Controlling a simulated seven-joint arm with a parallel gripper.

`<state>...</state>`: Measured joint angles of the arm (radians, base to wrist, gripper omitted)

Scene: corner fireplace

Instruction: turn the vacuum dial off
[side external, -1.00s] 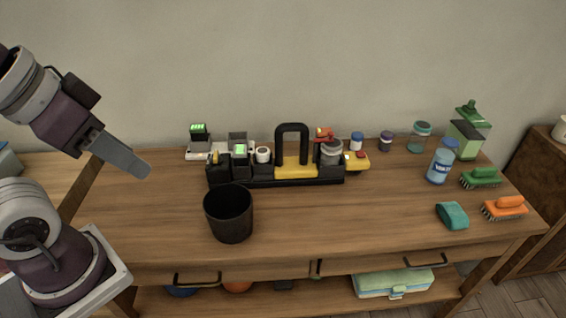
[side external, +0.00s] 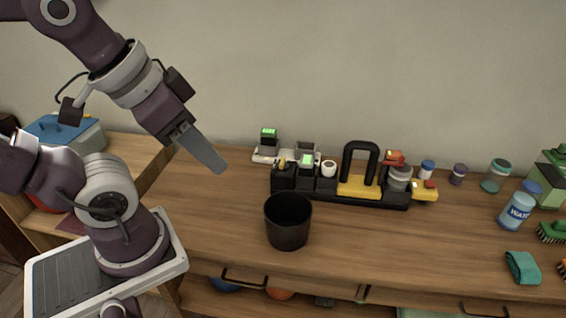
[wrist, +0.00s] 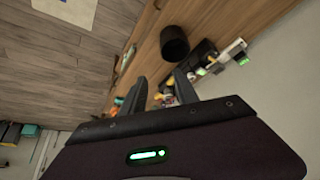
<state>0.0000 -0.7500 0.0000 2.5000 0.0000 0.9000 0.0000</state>
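A black and yellow unit (side external: 357,187) with an upright black loop handle stands at the back of the wooden bench. A round white-topped knob (side external: 329,168) sits on its left half, beside a small block with a lit green display (side external: 306,160). I cannot tell for sure whether this knob is the vacuum dial. My gripper (side external: 218,168) is in the air left of the unit, well apart from it, pointing down and right. In the wrist view its two fingers (wrist: 160,76) are apart with nothing between them. The unit is small and partly hidden behind them there.
A black bin (side external: 288,222) stands in front of the unit and also shows in the wrist view (wrist: 174,44). Jars, a blue bottle (side external: 516,211), brushes and a teal item (side external: 522,267) are to the right. The bench (side external: 215,220) is clear left of the bin.

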